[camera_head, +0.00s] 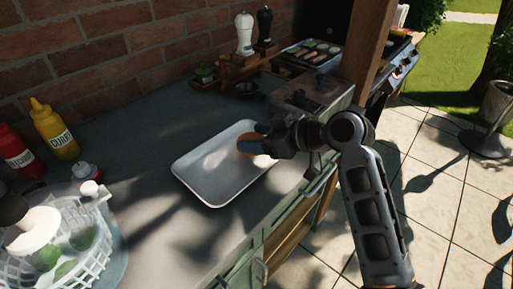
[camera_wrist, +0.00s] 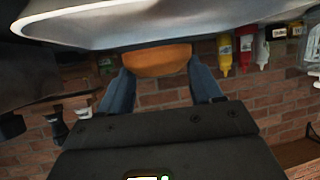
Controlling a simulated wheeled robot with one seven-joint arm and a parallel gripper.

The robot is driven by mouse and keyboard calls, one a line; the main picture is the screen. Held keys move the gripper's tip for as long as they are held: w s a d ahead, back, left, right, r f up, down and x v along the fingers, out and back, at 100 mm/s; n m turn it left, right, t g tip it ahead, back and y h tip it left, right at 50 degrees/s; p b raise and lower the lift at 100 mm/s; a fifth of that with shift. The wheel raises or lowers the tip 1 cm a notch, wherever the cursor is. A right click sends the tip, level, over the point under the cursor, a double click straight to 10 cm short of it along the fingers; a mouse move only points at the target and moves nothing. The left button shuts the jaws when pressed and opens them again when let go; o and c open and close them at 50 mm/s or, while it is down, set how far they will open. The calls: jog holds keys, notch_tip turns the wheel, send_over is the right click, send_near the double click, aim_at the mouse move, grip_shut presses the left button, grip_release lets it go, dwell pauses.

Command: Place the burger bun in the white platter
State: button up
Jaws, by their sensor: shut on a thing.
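The white platter (camera_head: 207,189) lies on the grey counter in the middle of the head view. It also fills the top of the wrist view (camera_wrist: 150,30). The burger bun (camera_head: 246,145) is orange-brown and partly hidden by my gripper in the head view; its rounded side shows in the wrist view (camera_wrist: 157,62). My gripper (camera_head: 258,143) is over the right part of the platter, with its blue fingers (camera_wrist: 157,84) shut on the bun from both sides. I cannot tell whether the bun touches the platter.
A salad spinner or basket with greens (camera_head: 62,243) stands at the lower left. A yellow curry bottle (camera_head: 55,132) and a red bottle (camera_head: 18,152) stand by the brick wall. Shakers (camera_head: 244,36) and a tray of meat (camera_head: 309,55) are at the back. Bare counter lies left of the platter.

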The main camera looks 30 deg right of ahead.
jog(key=shift+a+f, duration=0.15)
jog(key=shift+f, duration=1.95)
jog(key=o, duration=1.1)
jog(key=shift+o, duration=0.2)
jog(key=shift+s, duration=0.1)
jog(key=v, duration=1.2)
jog(key=shift+b, duration=0.35)
